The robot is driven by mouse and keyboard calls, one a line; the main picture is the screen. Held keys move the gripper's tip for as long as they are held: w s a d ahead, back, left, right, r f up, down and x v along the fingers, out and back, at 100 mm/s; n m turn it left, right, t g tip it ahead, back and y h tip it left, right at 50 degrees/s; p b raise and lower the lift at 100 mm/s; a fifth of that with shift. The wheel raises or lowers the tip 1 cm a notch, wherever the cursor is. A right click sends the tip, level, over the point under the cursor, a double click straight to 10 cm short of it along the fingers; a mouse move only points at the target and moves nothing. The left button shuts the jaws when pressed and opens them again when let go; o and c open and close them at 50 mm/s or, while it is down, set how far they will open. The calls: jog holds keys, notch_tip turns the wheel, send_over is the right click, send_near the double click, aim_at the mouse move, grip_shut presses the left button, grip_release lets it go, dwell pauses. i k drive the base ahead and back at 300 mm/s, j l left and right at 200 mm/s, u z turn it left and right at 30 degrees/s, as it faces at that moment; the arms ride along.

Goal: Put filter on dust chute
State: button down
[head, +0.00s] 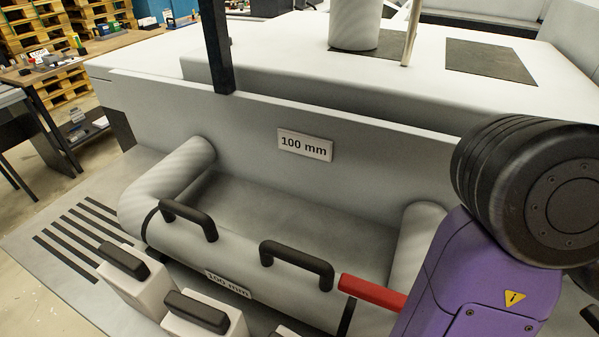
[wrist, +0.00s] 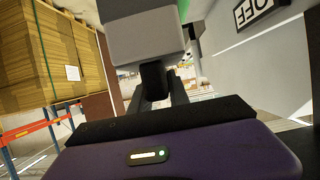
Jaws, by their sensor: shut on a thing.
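In the wrist view my gripper (wrist: 161,84) is shut on the black grip of a grey block (wrist: 148,38), which I take to be the filter. The block fills the top middle of that view, and its far side is hidden. Neither my gripper nor the held block shows in the head view; only my purple arm link does, at the right. No part is labelled as the dust chute. A grey U-shaped duct (head: 215,232) with black handles and a "100 mm" label lies along the machine's front.
The grey machine (head: 240,130) carries a "100 mm" plate (head: 305,145). Pale blocks with black handles (head: 125,261) stand in front of the duct. A red bar (head: 371,292) juts out beside my arm. The wrist view shows an OFF sign (wrist: 252,12) and a stacked pallet load (wrist: 45,55).

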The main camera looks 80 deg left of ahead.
aim_at(91, 233)
jog(key=k+j, duration=0.1)
jog(key=k, duration=0.35)
jog(key=k+j+u, duration=0.1)
jog(key=k, duration=0.35)
jog(key=u, duration=1.2)
